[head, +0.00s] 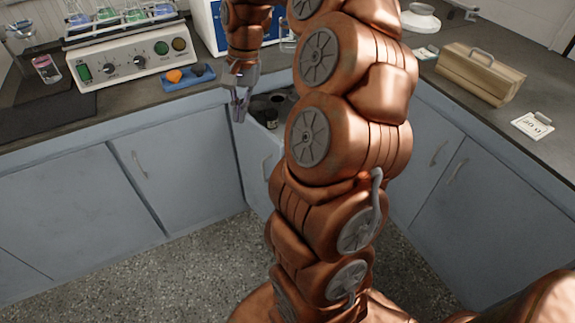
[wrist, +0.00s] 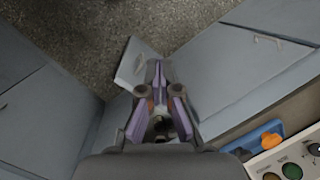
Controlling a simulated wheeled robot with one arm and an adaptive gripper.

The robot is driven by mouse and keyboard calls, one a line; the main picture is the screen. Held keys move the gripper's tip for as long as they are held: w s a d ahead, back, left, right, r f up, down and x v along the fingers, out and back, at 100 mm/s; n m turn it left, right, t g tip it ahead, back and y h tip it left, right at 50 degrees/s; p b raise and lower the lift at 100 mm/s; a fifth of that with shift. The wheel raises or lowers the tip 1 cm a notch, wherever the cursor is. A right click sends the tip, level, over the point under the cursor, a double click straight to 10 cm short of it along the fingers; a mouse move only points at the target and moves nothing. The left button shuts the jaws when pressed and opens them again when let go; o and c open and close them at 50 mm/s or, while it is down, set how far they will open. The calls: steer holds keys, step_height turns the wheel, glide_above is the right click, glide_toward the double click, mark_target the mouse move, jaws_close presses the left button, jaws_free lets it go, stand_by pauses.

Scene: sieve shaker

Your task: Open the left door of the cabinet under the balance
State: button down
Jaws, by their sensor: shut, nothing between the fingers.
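My gripper (head: 240,104) hangs with its fingers down near the back corner of the counters, shut and empty. In the wrist view my gripper (wrist: 158,76) is over an open pulled-out unit. A white device with a round top (head: 420,18), perhaps the balance, stands on the right counter, partly hidden by my arm. Below that counter are two blue-grey doors, both shut. The left door (head: 418,165) has a slim handle (head: 438,152) and is partly covered by my arm. The right door (head: 505,210) has its handle (head: 457,170) close by. My gripper is well left of both.
The open corner unit has a front panel (head: 256,165) standing out and dark jars (head: 270,114) inside; the panel also shows in the wrist view (wrist: 135,62). A control box (head: 130,68) and blue tray (head: 188,80) are at left. A tan case (head: 478,75) stands right. Speckled floor (head: 190,275) is clear.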

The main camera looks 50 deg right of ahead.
steer(key=d+f+m+b, duration=0.1)
steer(key=d+f, duration=0.2)
steer(key=d, duration=0.1)
steer(key=d+f+m+b, duration=0.1)
steer(key=d+f+m, duration=0.1)
steer(key=d+f, duration=0.1)
steer(key=d+f+m+b, duration=0.2)
steer(key=d+f, duration=0.1)
steer(key=d, duration=0.2)
steer(key=shift+w+d, duration=0.1)
steer(key=shift+w, duration=0.25)
steer(key=s+d+f+m+b, duration=0.35)
steer(key=d+f, duration=0.25)
steer(key=d, duration=0.3)
steer(key=w+a+f, duration=0.1)
steer(key=a+f, duration=0.6)
steer(key=f, duration=0.2)
steer(key=shift+w+t+b, duration=0.15)
steer(key=shift+t+b, duration=0.15)
steer(key=shift+b, duration=0.1)
